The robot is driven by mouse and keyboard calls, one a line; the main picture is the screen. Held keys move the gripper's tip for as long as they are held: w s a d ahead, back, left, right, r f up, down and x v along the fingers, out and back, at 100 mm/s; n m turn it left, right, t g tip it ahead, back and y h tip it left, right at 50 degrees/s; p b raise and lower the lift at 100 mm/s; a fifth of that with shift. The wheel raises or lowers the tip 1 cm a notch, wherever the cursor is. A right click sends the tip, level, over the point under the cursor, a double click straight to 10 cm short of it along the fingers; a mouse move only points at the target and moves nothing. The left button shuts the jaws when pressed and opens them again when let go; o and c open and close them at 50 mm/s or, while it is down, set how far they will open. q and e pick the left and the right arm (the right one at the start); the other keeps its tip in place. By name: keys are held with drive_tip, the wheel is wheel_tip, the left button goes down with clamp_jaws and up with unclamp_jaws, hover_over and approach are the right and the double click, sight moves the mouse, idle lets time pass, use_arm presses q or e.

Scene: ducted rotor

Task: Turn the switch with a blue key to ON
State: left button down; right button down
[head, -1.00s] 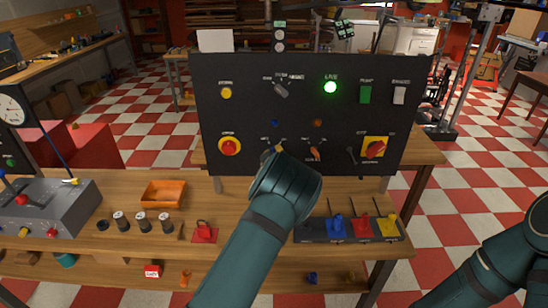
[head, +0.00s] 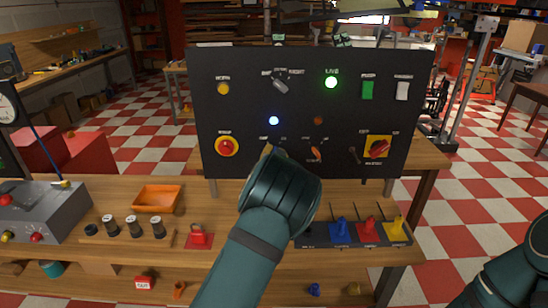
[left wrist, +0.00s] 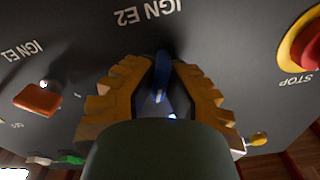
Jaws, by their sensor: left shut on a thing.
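The black panel (head: 298,92) stands upright on the wooden bench. In the left wrist view, the blue key (left wrist: 161,72) sits in the panel beside the label IGN E2, which reads upside down. My left gripper (left wrist: 162,88) is shut on the blue key, one yellow-brown finger on each side. The key's lower part is hidden, so its exact switch position is unclear. In the head view my wrist hides the key and most of the gripper. My right gripper is out of view.
A red stop knob (head: 227,147) is left of my wrist. Below stand an orange tray (head: 157,190) and a row of coloured parts (head: 341,230).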

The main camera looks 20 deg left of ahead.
use_arm(q)
drive_tip(key=shift+m+b, duration=0.45)
drive_tip(key=shift+m, duration=1.25)
drive_tip(key=c, duration=1)
unclamp_jaws()
drive_tip(key=shift+w, duration=0.1)
drive_tip(key=v, duration=1.2)
